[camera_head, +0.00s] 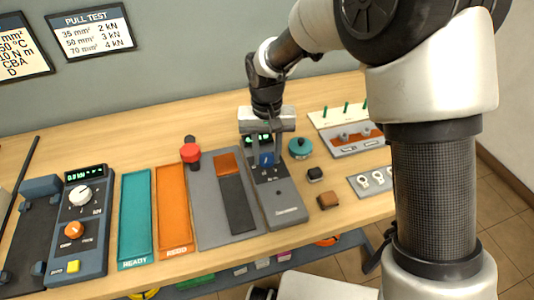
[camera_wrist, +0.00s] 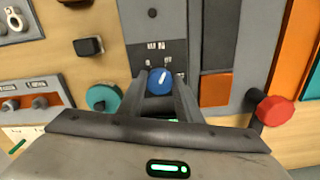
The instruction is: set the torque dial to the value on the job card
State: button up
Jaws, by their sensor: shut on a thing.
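The blue torque dial (camera_wrist: 160,81) sits on a dark grey tool panel (camera_wrist: 157,25). In the wrist view its white pointer mark leans up and slightly right; small scale marks beside it are too small to read. My gripper (camera_wrist: 160,90) is shut on the dial, one finger on each side. In the head view the dial (camera_head: 266,159) shows between the fingers on the grey device (camera_head: 284,203).
A red knob (camera_head: 190,153) and an orange-and-black panel stand left of the device. Teal (camera_head: 135,216) and orange trays and a meter (camera_head: 80,222) lie further left. A "PULL TEST" card (camera_head: 92,32) hangs on the wall.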

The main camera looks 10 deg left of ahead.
aim_at(267, 159)
dwell(0.4)
jog(key=o, duration=1)
jog(key=shift+o, duration=0.2)
jog(key=shift+r, duration=0.1)
notch_tip(267, 159, up, 17)
jog(key=p, duration=0.2)
jog(key=shift+r, duration=0.15)
